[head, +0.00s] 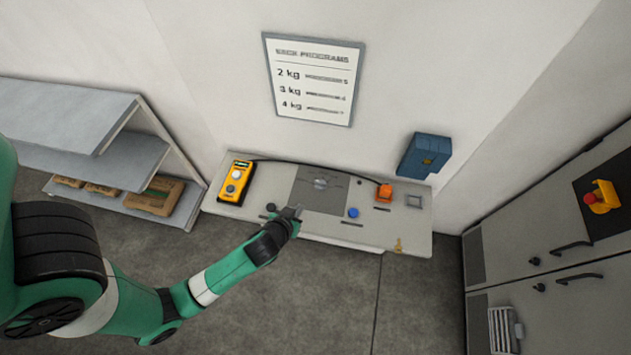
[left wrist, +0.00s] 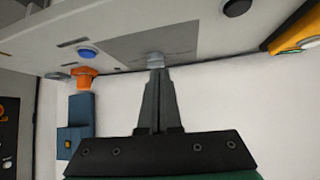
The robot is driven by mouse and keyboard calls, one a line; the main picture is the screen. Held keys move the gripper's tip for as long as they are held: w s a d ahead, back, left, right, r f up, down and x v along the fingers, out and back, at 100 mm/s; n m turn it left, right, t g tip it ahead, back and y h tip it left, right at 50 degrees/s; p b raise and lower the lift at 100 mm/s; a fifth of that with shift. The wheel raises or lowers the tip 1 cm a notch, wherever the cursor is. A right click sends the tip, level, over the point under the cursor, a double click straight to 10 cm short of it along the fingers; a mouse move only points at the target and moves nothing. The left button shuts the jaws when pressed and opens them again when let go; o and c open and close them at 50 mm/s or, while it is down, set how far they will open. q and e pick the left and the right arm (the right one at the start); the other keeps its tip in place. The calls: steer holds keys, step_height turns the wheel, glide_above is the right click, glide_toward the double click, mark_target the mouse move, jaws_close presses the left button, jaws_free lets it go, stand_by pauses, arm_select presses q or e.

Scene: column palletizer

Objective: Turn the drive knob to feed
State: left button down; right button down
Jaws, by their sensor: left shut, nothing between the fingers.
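A sloped light-grey control panel (head: 365,236) stands against the back wall. A dark grey plate (head: 306,198) on it bears a small light-grey knob (head: 320,183), which looks like the drive knob; no feed marking is readable. My left gripper (head: 297,209) is over the front part of the plate, short of the knob, with its fingers shut and empty. In the left wrist view the shut fingertips (left wrist: 155,72) point at the grey knob (left wrist: 154,58) and partly overlap it; I cannot tell whether they touch. My right gripper is out of view.
On the panel are a black knob (head: 271,207), a blue button (head: 353,213), an orange part (head: 384,192) and a yellow handheld unit (head: 235,183). A blue box (head: 425,155) hangs on the wall. Shelves stand left, a cabinet (head: 550,255) right.

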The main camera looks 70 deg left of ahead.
mark_target(317, 184)
arm_select(q)
steer(key=b+x, duration=0.2)
steer(key=x, duration=0.1)
steer(key=shift+s+a+b, duration=0.1)
steer(key=shift+b, duration=0.2)
steer(key=x, duration=0.6)
steer(key=shift+w+a+f, duration=0.15)
steer(key=shift+w+a, duration=1.6)
steer(key=shift+w, duration=0.1)
